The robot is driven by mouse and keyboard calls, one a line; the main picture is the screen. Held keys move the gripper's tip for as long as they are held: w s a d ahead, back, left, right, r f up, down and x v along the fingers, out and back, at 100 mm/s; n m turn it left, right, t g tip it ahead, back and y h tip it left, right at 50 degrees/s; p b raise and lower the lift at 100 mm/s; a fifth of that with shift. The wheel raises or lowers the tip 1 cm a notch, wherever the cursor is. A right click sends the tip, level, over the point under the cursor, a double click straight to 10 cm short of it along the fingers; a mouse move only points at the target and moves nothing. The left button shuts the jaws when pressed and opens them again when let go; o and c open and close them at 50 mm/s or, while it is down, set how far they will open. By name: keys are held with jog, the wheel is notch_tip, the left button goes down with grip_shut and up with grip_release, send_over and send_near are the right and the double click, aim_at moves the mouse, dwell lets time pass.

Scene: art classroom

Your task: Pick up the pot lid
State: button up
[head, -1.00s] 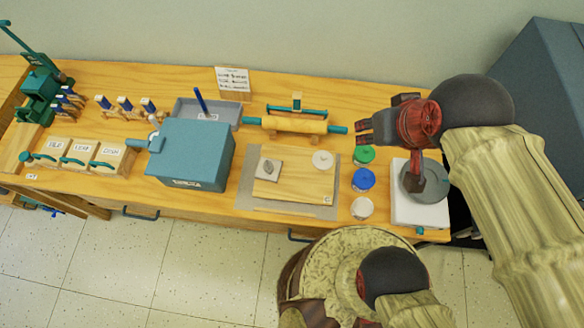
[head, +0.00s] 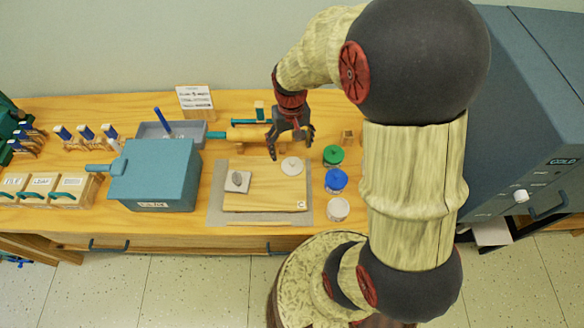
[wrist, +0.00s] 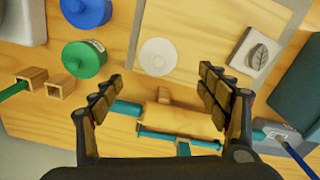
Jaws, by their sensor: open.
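A pale round disc (head: 292,166), which looks like the pot lid, lies flat near the back right of the wooden board (head: 262,199). In the wrist view the disc (wrist: 158,57) lies ahead of and between the fingertips, with nothing covering it. My gripper (head: 291,144) points down just behind the disc, above the table. It also shows in the wrist view (wrist: 162,78), fingers spread wide and empty. It appears apart from the disc; the exact height is hard to tell.
A square leaf-stamped tile (head: 237,182) shares the board. Green (head: 333,155), blue (head: 336,180) and white (head: 338,209) jars stand to its right. A wooden roller with teal handles (wrist: 183,120) lies beneath my gripper. A blue box (head: 155,175) stands left.

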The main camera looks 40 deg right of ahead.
aim_at(292, 162)
jog(key=f+b, duration=0.1)
jog(key=f, duration=0.2)
jog(key=f+b, duration=0.1)
jog(key=f, duration=0.1)
jog(key=f+b, duration=0.1)
jog(key=f, duration=0.2)
jog(key=shift+s+d+f, duration=0.15)
jog(key=shift+s+f, duration=0.1)
jog(key=shift+f, duration=0.1)
jog(key=shift+r, duration=0.1)
jog(key=shift+c, duration=1.2)
jog(key=c, duration=0.7)
